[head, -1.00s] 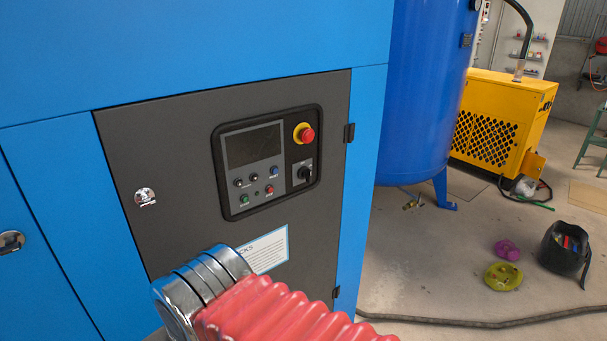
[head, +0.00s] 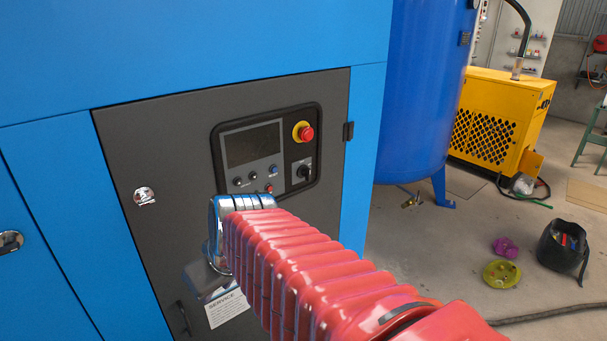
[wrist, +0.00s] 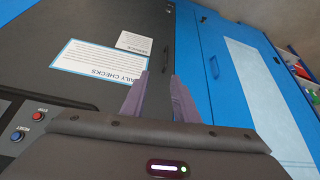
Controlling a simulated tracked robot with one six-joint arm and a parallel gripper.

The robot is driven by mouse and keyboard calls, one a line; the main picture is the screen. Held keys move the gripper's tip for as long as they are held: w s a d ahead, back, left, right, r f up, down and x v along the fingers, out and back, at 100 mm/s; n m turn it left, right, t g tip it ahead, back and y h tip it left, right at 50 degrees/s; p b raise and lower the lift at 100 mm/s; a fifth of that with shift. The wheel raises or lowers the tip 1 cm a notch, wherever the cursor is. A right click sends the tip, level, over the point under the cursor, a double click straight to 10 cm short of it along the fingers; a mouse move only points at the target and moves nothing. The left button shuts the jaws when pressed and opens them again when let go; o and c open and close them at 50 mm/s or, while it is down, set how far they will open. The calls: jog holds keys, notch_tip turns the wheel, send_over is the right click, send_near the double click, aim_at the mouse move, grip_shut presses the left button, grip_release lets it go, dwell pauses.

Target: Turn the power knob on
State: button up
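The power knob (head: 304,172) is a black rotary knob on a pale plate, at the right of the control panel (head: 266,150), below the red emergency stop button (head: 306,133). It is not in the wrist view. My gripper (wrist: 159,76) is open and empty, its two fingers apart in front of the dark cabinet door. In the head view my red-sleeved arm crosses in front of the door. It hides the panel's lower edge and part of my gripper, which is below and left of the knob.
The wrist view shows the red stop (wrist: 40,115) and blue reset (wrist: 18,136) buttons at left, and a "Daily Checks" label (wrist: 100,62). A blue tank (head: 425,95) stands right of the cabinet. A hose (head: 550,313) and a black bag (head: 563,245) lie on the floor.

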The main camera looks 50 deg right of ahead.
jog(key=w+d+f+m, duration=0.1)
jog(key=w+d, duration=0.1)
jog(key=d, duration=1)
jog(key=t+h, duration=0.2)
jog(key=t, duration=0.6)
send_near(310, 174)
jog(key=shift+m, duration=0.4)
jog(key=v, duration=0.4)
jog(key=shift+s+a+r, duration=0.2)
jog(key=shift+s+r, duration=0.05)
jog(key=shift+r, duration=0.25)
jog(key=shift+g, duration=0.3)
jog(key=x, duration=1.4)
jog(key=shift+s, duration=0.1)
grip_shut()
